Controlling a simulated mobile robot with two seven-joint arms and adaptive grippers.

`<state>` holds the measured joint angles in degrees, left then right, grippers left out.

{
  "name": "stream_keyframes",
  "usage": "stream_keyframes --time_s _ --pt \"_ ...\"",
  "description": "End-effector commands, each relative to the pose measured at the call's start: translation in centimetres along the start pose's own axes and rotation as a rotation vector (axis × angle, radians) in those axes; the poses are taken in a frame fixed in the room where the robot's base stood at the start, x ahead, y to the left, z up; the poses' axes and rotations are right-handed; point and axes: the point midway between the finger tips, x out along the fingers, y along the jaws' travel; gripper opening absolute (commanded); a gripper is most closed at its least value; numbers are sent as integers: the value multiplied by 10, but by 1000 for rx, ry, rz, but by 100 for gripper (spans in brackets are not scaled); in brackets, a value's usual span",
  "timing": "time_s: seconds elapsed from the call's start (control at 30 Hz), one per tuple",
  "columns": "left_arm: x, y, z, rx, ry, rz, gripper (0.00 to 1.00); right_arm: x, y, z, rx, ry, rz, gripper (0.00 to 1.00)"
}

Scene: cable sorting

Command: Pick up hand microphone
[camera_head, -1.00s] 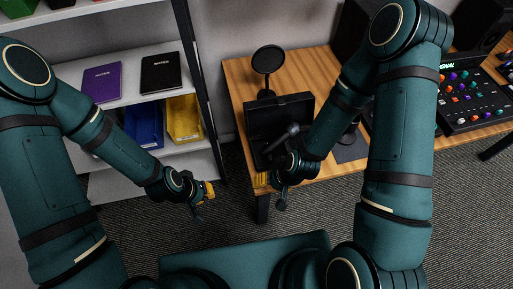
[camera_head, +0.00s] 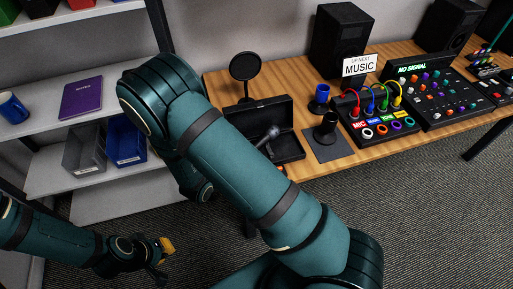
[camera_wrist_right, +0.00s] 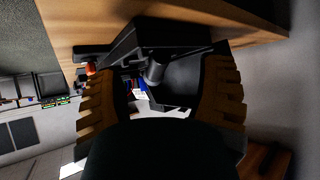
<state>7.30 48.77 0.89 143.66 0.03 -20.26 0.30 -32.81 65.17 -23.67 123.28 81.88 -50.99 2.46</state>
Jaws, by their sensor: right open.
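The hand microphone (camera_head: 268,134), with a dark grey head, leans in an open black case (camera_head: 289,148) on the wooden table in the head view. Part of my right arm covers the case's left side. In the right wrist view the microphone (camera_wrist_right: 155,73) shows beyond and between the fingers of my right gripper (camera_wrist_right: 162,92), with the case (camera_wrist_right: 122,50) around it. This gripper is open, apart from the microphone; it is hidden in the head view. My left gripper (camera_head: 163,259) is low over the floor, away from the table; its finger gap is unclear.
A round black pop filter (camera_head: 246,67) stands behind the case. To the right are a black stand (camera_head: 327,128) on a square mat, a blue cup-like holder (camera_head: 319,98), a cable panel (camera_head: 383,122) and a mixer (camera_head: 440,95). A shelf (camera_head: 75,180) is at left.

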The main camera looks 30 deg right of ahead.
Motion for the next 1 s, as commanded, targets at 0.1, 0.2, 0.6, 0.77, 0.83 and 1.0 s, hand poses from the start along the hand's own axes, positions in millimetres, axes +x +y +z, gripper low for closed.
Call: stream_keyframes --time_s 0.1,0.2,0.6,0.77,0.83,1.0 --pt "8 -3 2 2 -4 0 0 -9 -4 -12 108 140 56 69" --pt "10 -4 3 3 -7 1 0 -17 -4 -20 178 215 94 69" --pt "18 -7 4 4 -6 1 0 14 4 -35 235 269 129 69" --pt "23 -8 3 4 -3 1 0 41 8 -41 233 267 127 69" --pt "24 -9 3 4 -2 1 0 49 9 -44 234 266 126 69" --pt "25 -9 2 4 -1 1 0 59 11 -47 233 265 126 69"
